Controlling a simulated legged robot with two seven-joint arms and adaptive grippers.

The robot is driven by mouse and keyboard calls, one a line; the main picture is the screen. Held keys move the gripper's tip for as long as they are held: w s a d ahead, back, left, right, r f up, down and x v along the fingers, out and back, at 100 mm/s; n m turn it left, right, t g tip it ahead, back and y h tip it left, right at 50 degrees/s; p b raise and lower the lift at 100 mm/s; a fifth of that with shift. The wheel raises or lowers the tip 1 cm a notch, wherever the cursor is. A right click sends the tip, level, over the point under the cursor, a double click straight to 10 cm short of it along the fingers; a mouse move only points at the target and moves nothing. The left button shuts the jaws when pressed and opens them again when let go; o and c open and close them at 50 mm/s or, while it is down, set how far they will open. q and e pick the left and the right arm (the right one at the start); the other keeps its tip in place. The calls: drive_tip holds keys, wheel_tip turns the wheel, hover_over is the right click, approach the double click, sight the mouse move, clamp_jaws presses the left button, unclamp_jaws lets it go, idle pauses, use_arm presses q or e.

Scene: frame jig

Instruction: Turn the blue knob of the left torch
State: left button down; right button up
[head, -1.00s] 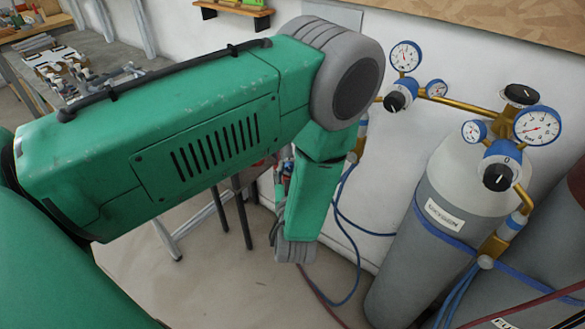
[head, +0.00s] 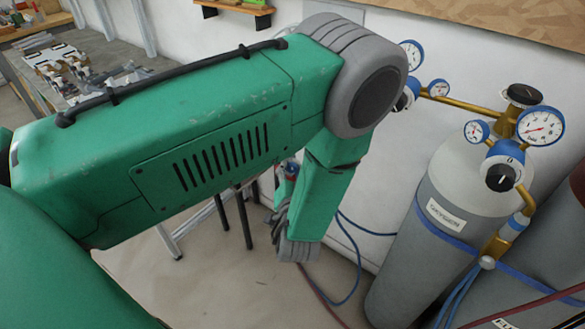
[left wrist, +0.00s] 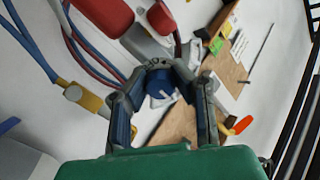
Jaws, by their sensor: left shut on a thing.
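In the left wrist view the blue knob (left wrist: 161,88) with a white pointer mark sits between the fingers of my left gripper (left wrist: 163,72). The fingers are bent inward and shut on it. Behind it are a pale torch body (left wrist: 147,46) and a red knob (left wrist: 162,18). Whether this is the left torch cannot be told from this close view. In the head view my left gripper (head: 279,222) shows only as a small grey part behind my green forearm, and the blue knob cannot be made out clearly. My right gripper is in neither view.
A grey oxygen cylinder (head: 440,215) with gauges stands at the right. A blue hose (head: 352,275) hangs along the wall near my forearm. A workbench (head: 120,60) with metal parts is at the back left. A wooden board (left wrist: 190,112) shows in the wrist view.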

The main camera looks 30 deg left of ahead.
use_arm(q)
drive_tip(key=shift+d, duration=0.1)
idle(0.3)
drive_tip(key=c, duration=1.3)
unclamp_jaws()
drive_tip(key=shift+s, duration=0.1)
drive_tip(key=v, duration=1.1)
drive_tip(key=shift+s+d+f, duration=0.1)
drive_tip(key=shift+s+d, duration=0.15)
drive_tip(key=shift+d, duration=0.05)
